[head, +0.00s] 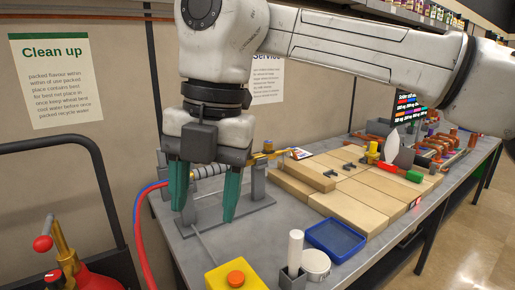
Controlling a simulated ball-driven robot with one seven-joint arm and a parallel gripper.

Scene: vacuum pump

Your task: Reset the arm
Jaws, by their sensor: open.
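My gripper (206,205) hangs at the left of the head view, below my white arm. Its two green fingers point down and stand apart, with nothing held between them. It is in front of a grey stand (257,180) with a coiled, striped part, over the left end of the grey workbench (190,255). My gripper hides part of the stand, so I cannot tell how far apart they are.
A yellow box with an orange button (236,279), a white cylinder in a holder (295,254), a round white tin (316,264) and a blue tray (335,239) stand near the front. Tan blocks (360,199) cover the middle. A red hose (140,245) runs at left.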

